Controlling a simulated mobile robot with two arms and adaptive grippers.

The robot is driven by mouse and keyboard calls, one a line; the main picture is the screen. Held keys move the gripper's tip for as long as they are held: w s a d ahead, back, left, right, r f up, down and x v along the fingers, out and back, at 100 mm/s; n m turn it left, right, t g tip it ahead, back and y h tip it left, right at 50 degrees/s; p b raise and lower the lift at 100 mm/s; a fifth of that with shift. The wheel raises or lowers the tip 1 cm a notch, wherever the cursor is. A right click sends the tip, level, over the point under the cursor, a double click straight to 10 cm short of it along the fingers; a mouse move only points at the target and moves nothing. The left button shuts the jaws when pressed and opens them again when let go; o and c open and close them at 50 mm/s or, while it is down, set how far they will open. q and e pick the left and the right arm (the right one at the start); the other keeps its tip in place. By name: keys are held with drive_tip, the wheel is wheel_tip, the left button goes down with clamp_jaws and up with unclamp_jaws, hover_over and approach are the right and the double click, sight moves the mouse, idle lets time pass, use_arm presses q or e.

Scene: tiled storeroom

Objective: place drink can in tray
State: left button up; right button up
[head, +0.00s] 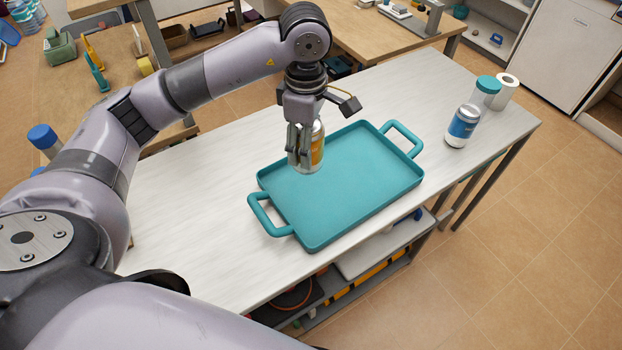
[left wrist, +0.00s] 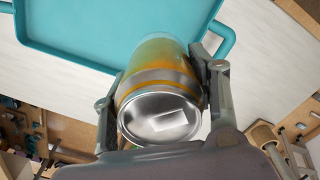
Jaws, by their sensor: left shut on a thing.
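The teal tray (head: 345,190) with two handles lies on the pale table, and its floor also shows in the left wrist view (left wrist: 100,28). My left gripper (head: 304,155) is shut on a drink can (head: 317,150), silver with an orange and white label. The can is upright in the head view, at the tray's far left part. In the left wrist view the can (left wrist: 158,90) sits between the two fingers, its silver end toward the camera. I cannot tell whether its base touches the tray. My right gripper is not in view.
A blue and white can (head: 463,126), a jar with a teal lid (head: 485,92) and a paper roll (head: 504,92) stand at the table's right end. The table (head: 200,215) is bare left of the tray. The tray's near edge lies close to the table's front edge.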

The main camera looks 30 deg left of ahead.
use_arm(q)
wheel_tip(320, 180, down, 12)
drive_tip(key=shift+p, duration=0.65)
drive_tip(key=shift+f, duration=0.4)
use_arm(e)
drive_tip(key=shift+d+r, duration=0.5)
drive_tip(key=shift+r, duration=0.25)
use_arm(q)
drive_tip(key=shift+f, duration=0.15)
drive_tip(key=o, duration=1.2)
drive_tip(key=shift+o, duration=1.3)
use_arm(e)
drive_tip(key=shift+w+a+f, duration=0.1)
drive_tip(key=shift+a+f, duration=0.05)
